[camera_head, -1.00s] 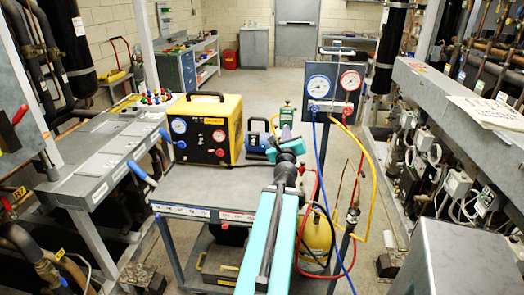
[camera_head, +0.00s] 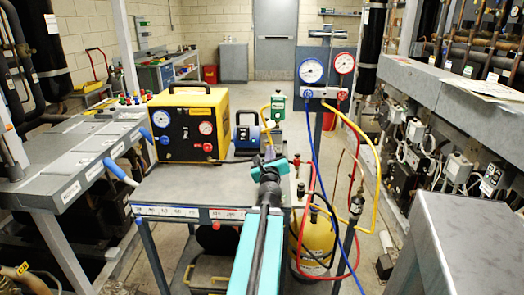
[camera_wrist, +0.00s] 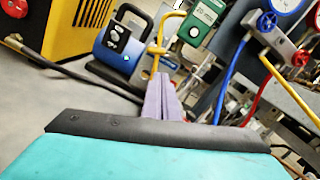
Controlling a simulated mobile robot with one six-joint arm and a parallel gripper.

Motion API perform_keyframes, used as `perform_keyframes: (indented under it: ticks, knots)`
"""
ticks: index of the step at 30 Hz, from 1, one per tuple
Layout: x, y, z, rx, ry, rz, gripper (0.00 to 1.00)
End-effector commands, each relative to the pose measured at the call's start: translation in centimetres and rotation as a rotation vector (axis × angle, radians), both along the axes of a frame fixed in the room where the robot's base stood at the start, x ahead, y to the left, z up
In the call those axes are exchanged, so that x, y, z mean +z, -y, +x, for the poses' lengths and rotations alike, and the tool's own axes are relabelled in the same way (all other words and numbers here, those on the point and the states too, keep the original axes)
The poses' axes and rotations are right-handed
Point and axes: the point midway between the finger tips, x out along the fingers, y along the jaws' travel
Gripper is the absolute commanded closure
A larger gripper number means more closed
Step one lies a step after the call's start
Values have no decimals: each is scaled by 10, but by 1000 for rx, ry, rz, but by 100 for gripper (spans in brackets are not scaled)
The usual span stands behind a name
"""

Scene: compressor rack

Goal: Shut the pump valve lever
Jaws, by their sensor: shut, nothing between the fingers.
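The blue pump (camera_head: 248,137) stands on the cart behind the yellow machine's right side. It shows larger in the wrist view (camera_wrist: 124,45), with a black handle and a dark front panel. A yellow hose (camera_wrist: 166,28) curves down beside its right side. I cannot make out the valve lever clearly in either view. My gripper (camera_wrist: 158,82) shows in the wrist view as two greyish-purple fingers, shut together and empty, pointing toward the space just right of the pump.
The yellow machine (camera_head: 190,122) with two gauges sits on the left of the cart top (camera_head: 185,185). A gauge manifold (camera_head: 325,95) with red, blue and yellow hoses rises at right.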

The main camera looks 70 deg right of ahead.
Motion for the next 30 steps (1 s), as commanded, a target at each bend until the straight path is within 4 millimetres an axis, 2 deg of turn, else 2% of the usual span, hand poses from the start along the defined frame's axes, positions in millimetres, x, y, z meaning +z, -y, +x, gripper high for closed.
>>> perform_keyframes:
  ticks: [1,9,30]
  knots:
    - [-17,0,1,2,0,0,100]
    - [-41,-1,6,8,0,0,100]
    - [-42,-3,15,20,0,0,100]
